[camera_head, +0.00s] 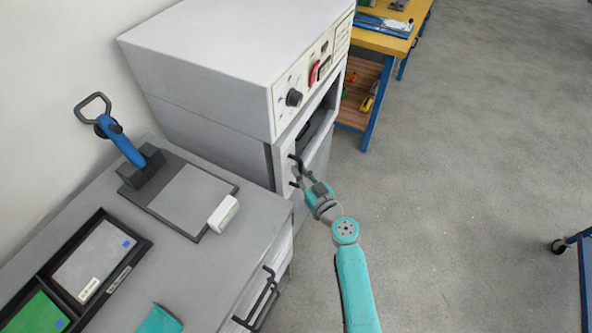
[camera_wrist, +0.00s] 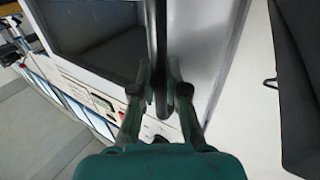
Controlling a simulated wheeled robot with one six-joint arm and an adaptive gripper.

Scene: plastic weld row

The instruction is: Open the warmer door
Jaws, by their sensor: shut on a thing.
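The warmer (camera_head: 215,60) is a large white cabinet with a control panel at the back of the grey bench in the head view. Its door (camera_head: 318,150) is on the side facing right, below the panel, and has a dark window area. The dark bar handle (camera_wrist: 156,30) runs down the middle of the wrist view, between my fingers. My gripper (camera_head: 302,176) is at the handle in the head view and is shut on it in the wrist view (camera_wrist: 163,85). My gripper partly hides the handle in the head view. I cannot tell whether the door is ajar.
The grey bench (camera_head: 215,275) holds a blue-handled tool (camera_head: 122,140), a dark-edged plate (camera_head: 190,195), a white block (camera_head: 223,213) and a black tray (camera_head: 137,256). A yellow-topped bench (camera_head: 383,40) stands beyond the warmer.

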